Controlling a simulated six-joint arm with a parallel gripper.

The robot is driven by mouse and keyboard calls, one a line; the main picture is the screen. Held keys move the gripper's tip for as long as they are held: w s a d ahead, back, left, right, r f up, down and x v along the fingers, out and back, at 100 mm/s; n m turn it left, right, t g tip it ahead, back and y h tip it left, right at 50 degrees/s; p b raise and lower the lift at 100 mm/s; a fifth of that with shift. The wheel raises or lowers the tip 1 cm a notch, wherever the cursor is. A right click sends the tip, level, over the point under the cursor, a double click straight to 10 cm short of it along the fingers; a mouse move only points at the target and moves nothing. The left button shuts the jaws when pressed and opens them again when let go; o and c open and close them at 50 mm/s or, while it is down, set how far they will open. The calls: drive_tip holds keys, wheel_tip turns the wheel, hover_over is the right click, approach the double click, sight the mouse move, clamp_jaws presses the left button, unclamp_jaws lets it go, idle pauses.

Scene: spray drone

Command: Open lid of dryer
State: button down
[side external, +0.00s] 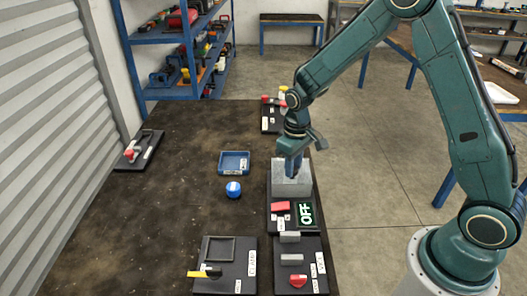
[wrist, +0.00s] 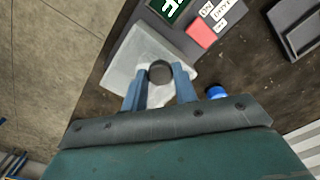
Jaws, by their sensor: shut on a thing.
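The dryer is a grey metal box (side external: 291,188) on a black base at the table's right edge, with an OFF display (side external: 305,214) and a red button (side external: 280,206) in front of it. Its pale square lid (wrist: 128,62) fills the middle of the wrist view, with a dark round knob (wrist: 160,71) on top. My gripper (side external: 293,167) points down over the lid. Its blue fingers stand on either side of the knob, shut on it. The fingers partly hide the lid, and I cannot tell whether there is a gap beneath it.
A blue tray (side external: 234,174) and a blue round object (side external: 233,190) lie left of the dryer. Black panels with a yellow-black handle (side external: 206,272) and a red knob (side external: 298,281) are nearer the camera. Another panel (side external: 138,152) sits at the left edge. The table's middle-left is clear.

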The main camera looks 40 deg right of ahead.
drive_tip(key=w+d, duration=0.7)
drive_tip(key=shift+w+d, duration=0.25)
drive_tip(key=shift+w, duration=0.1)
drive_tip(key=c, duration=1.1)
unclamp_jaws()
drive_tip(key=shift+s+r, duration=0.1)
drive_tip(key=shift+r, duration=0.05)
wheel_tip(320, 180, up, 14)
drive_tip(key=shift+f, duration=0.2)
